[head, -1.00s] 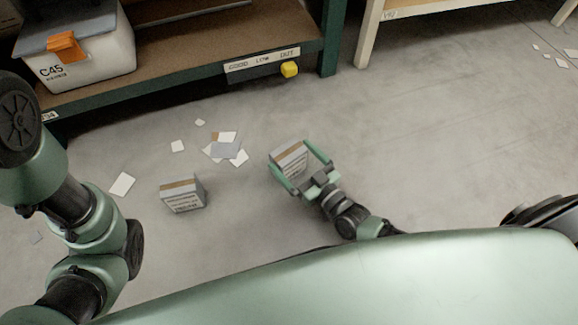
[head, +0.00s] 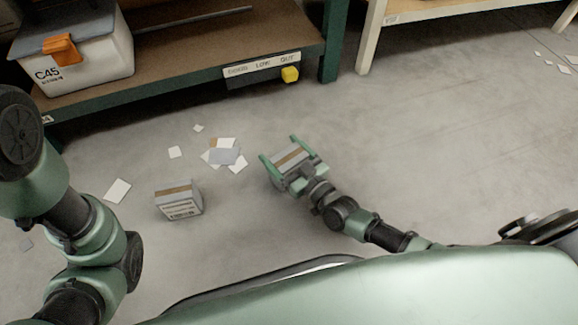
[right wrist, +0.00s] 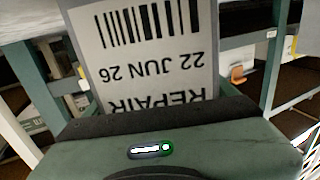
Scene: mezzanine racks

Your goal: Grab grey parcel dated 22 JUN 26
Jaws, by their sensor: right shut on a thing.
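My right gripper (head: 284,152) is shut on a grey parcel (head: 290,155) with a brown tape strip, its green fingers on either side. In the right wrist view this grey parcel (right wrist: 150,50) fills the space beyond the palm. Its label reads upside down: a barcode, "22 JUN 26" and "REPAIR". A second grey parcel (head: 180,200) with brown tape and a printed label stands on the floor to the left; its print is too small to read. My left arm shows at the left edge of the head view, but its gripper is out of view.
Several paper scraps (head: 224,155) lie on the floor between the parcels and the rack. A green rack shelf (head: 190,60) holds a white bin (head: 95,75) marked C45 with an orange latch.

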